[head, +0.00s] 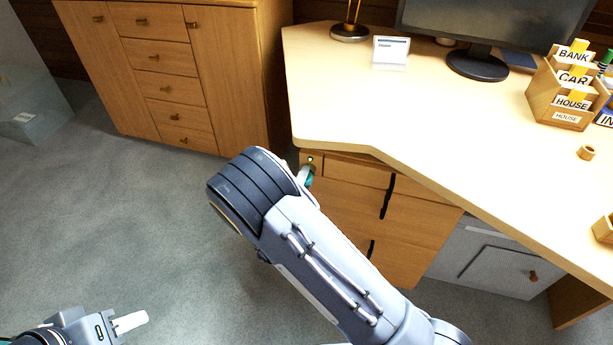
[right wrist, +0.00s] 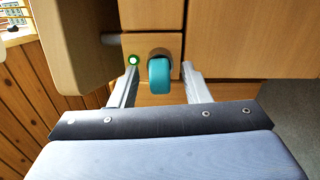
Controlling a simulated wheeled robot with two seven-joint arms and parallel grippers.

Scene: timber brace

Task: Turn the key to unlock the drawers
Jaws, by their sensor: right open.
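The teal key (right wrist: 159,75) sticks out of a dark round lock on a small wooden plate (right wrist: 172,47) at the drawer unit. A white spot with a green ring (right wrist: 133,60) is left of it. My right gripper (right wrist: 160,80) is open, with one finger on each side of the key; I see gaps between the fingers and the key. In the head view the key (head: 308,178) shows partly behind my right arm, which hides that gripper. The drawers (head: 405,235) with black handles are closed under the desk. My left gripper (head: 130,322) is at the lower left, far from the key.
The desk (head: 440,115) overhangs the drawers; its front edge is close to my right arm. On it are a monitor (head: 490,20), a small white sign (head: 390,50) and a labelled wooden box (head: 565,95). A wooden cabinet (head: 165,60) stands back left.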

